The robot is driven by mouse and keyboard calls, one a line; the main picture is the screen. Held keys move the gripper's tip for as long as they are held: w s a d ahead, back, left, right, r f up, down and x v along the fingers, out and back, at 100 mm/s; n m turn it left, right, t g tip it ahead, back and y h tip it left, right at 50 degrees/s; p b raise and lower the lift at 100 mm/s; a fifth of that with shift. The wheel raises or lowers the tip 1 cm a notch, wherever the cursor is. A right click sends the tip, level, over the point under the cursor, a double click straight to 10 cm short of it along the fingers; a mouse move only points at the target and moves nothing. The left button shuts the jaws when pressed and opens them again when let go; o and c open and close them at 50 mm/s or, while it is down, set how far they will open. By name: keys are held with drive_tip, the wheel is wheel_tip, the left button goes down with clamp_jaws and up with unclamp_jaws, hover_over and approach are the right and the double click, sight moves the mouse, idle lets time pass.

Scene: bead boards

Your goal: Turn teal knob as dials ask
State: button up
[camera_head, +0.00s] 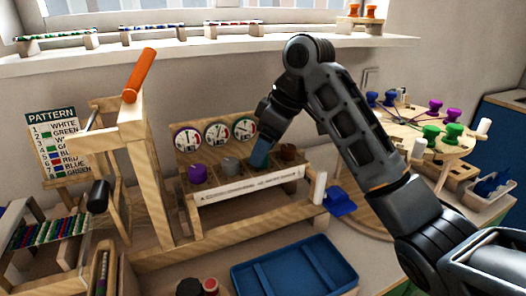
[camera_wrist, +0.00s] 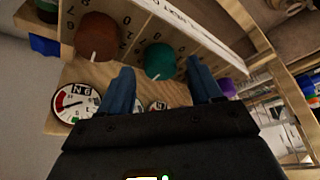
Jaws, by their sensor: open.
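The teal knob (camera_wrist: 160,60) sits on the wooden knob board, with a white pointer line on it and printed numbers around it. My gripper (camera_wrist: 160,66) is open, with one blue finger on each side of the teal knob; I cannot tell whether they touch it. In the head view my gripper (camera_head: 264,148) comes down over the teal knob (camera_head: 259,159) and partly hides it. Behind the knobs are three round dials: left (camera_head: 187,139), middle (camera_head: 216,132) and right (camera_head: 243,128). Their needle readings are too small to tell surely.
A brown knob (camera_wrist: 97,37) is beside the teal one; grey (camera_head: 229,166) and purple (camera_head: 197,174) knobs are on its other side. A wooden frame with an orange handle (camera_head: 139,75) stands left. A blue tray (camera_head: 293,268) lies in front. A round peg table (camera_head: 400,125) is right.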

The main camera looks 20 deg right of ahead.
drive_tip(key=shift+w+a+f, duration=0.15)
drive_tip(key=shift+a+f, duration=0.05)
drive_tip(key=shift+f, duration=0.25)
drive_tip(key=c, duration=1)
drive_tip(key=shift+c, duration=0.2)
drive_tip(key=shift+r+p, duration=0.1)
drive_tip(key=shift+p, duration=0.25)
